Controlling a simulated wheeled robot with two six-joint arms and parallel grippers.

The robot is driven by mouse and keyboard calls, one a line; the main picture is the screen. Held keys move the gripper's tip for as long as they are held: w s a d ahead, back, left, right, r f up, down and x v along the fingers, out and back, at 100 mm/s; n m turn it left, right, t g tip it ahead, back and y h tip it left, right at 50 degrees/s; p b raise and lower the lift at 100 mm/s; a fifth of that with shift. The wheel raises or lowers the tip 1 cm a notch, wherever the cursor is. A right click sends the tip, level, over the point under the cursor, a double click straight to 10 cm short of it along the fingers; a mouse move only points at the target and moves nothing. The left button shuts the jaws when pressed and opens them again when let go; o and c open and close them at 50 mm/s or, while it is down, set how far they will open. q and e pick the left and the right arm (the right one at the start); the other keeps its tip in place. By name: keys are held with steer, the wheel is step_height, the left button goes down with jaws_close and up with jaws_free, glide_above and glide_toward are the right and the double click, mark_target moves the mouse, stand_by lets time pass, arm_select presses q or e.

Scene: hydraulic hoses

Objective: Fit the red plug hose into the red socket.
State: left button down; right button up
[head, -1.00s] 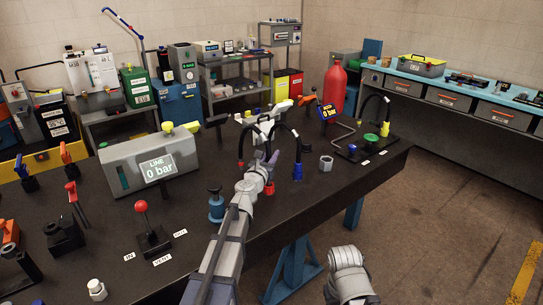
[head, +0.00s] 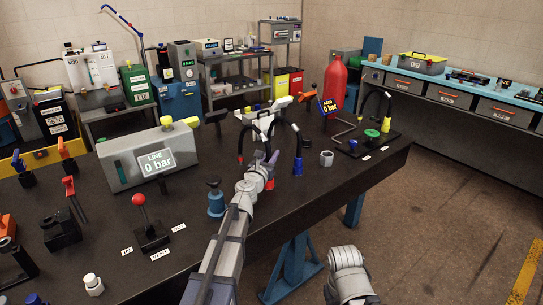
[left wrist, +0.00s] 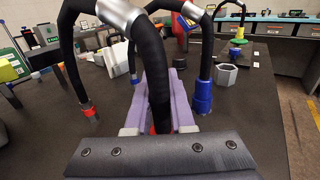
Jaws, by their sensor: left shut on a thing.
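My left gripper (head: 270,160) reaches over the dark bench in the head view. In the left wrist view its purple fingers (left wrist: 160,100) are shut around a black hose (left wrist: 150,58). The red plug (head: 269,184) shows just below the gripper in the head view. In the left wrist view only a sliver of red shows at the hose's lower end, behind the gripper's grey bar. I cannot pick out the red socket for sure. Another black hose ends in a red collar (left wrist: 88,110) at the left of the wrist view. My right gripper is not in view.
A blue plug hose (head: 298,167) hangs close right of the gripper, with a grey nut (head: 326,158) beyond. A yellow plug hose (head: 386,124) is farther right. The bench's front right is clear.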

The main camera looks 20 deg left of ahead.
arm_select(q)
steer(key=shift+f, duration=0.25)
steer(key=c, duration=0.7)
jaws_free()
steer(key=s, duration=0.7)
steer(key=shift+s+a, duration=0.3)
steer(key=shift+s, duration=0.1)
